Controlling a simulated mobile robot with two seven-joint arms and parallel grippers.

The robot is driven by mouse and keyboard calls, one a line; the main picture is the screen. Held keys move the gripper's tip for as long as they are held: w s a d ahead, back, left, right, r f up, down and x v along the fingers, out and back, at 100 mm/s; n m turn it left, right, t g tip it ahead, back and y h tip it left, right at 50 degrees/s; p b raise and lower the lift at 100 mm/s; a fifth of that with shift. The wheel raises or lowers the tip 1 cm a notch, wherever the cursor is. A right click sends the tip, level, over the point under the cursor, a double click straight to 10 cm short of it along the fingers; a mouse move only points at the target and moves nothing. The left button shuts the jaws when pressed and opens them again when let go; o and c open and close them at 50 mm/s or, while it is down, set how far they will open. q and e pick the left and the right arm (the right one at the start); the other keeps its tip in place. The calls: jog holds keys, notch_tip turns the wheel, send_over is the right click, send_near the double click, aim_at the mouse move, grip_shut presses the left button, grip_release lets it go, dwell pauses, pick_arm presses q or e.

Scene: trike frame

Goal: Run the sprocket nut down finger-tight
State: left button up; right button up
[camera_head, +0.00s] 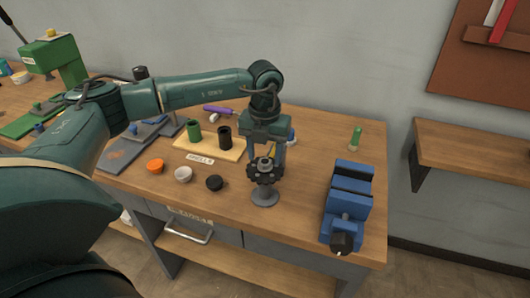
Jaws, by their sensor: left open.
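A dark toothed sprocket (265,173) sits level on a grey post with a round foot (264,196) near the table's front edge. A small light metal piece (264,162), which looks like the nut, shows at the middle of the sprocket's top. My left gripper (266,157) points straight down over the sprocket, with its jaws apart on either side of the centre. Whether the fingers touch the nut cannot be told at this size. My right gripper is not in the picture.
A blue vise (349,198) stands to the right, with a green-topped bottle (355,139) behind it. Orange (155,166), white (183,174) and black (214,183) round pieces lie to the left. A board (209,149) holds green and black cups. Bare wood lies between sprocket and vise.

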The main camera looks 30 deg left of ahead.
pick_arm(q)
jog(key=shift+f, duration=0.65)
jog(key=shift+c, duration=0.5)
jog(key=c, duration=0.9)
jog(key=shift+m, duration=0.4)
